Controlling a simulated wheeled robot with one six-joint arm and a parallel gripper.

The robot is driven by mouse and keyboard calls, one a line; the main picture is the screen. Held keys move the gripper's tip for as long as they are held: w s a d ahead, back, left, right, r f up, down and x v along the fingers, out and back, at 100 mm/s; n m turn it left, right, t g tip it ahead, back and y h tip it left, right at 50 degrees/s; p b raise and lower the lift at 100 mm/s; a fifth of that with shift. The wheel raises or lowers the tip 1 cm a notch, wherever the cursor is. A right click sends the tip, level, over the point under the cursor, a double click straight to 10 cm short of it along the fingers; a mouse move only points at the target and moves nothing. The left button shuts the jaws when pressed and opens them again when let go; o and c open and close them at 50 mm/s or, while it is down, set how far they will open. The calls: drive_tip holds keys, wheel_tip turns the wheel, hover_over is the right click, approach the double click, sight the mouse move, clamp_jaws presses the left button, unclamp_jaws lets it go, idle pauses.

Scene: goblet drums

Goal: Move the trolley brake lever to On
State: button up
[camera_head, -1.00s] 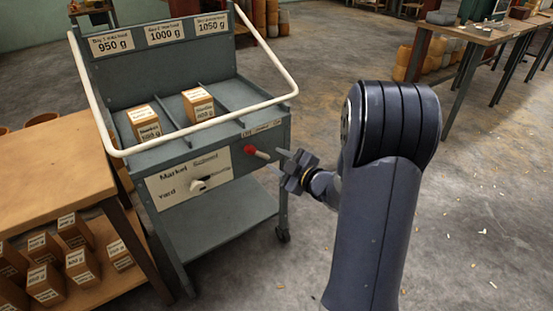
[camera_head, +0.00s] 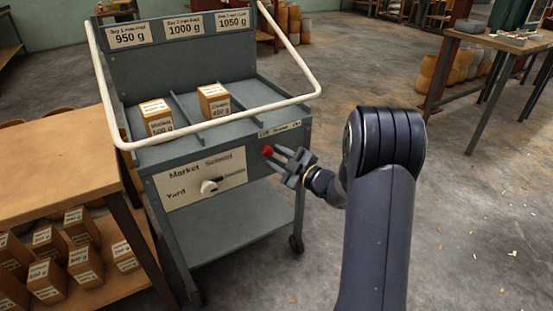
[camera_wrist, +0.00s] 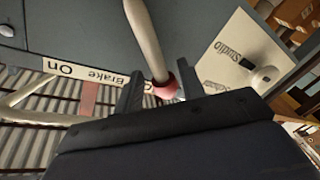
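The brake lever's red knob (camera_head: 267,150) shows at the front of the grey trolley (camera_head: 235,215), below and left of the "Off Brake On" label (camera_head: 280,129). In the wrist view the knob (camera_wrist: 166,88) sits at the end of a pale rod, with the "On" word (camera_wrist: 65,68) off to the left. My gripper (camera_head: 276,158) is open, its two fingers reaching to the knob. In the wrist view the knob lies between the fingers (camera_wrist: 160,88), nearer the right one; contact cannot be told. Much of the lever is hidden in the head view.
A white selector knob (camera_head: 209,187) sits on the Market/Yard panel left of the lever. The trolley's white handle rail (camera_head: 235,114) runs above. Two labelled boxes (camera_head: 156,115) (camera_head: 213,101) stand on the trolley top.

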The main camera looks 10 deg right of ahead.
drive_tip(key=shift+w+a, duration=0.25)
drive_tip(key=shift+w, duration=0.15)
clamp_jaws()
idle(0.4)
